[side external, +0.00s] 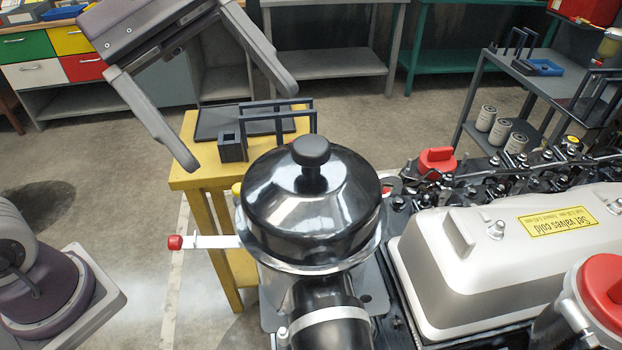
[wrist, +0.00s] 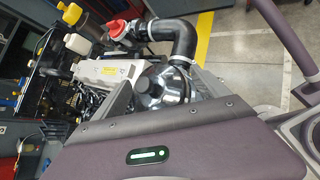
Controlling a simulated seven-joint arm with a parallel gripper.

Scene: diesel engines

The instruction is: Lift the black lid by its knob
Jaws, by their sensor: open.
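The glossy black domed lid (side external: 265,205) sits on a round metal housing in the middle of the side view. Its black knob (side external: 311,152) stands upright on top, uncovered. My gripper (side external: 241,130) is open and empty, up and to the left of the knob in that view, with its two fingers spread wide and apart from the lid. In the wrist view the lid (wrist: 152,92) shows between my gripper's fingers (wrist: 163,80), beyond them. Its lower part is hidden by my gripper body, and the knob is too small to make out clearly there.
A yellow stand (side external: 188,180) with a dark tray and an upright frame is behind the lid. A red-tipped lever (side external: 175,242) sticks out left of the housing. The pale valve cover (side external: 480,250) and red cap (side external: 605,285) are to the right. A black hose (side external: 325,295) runs below.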

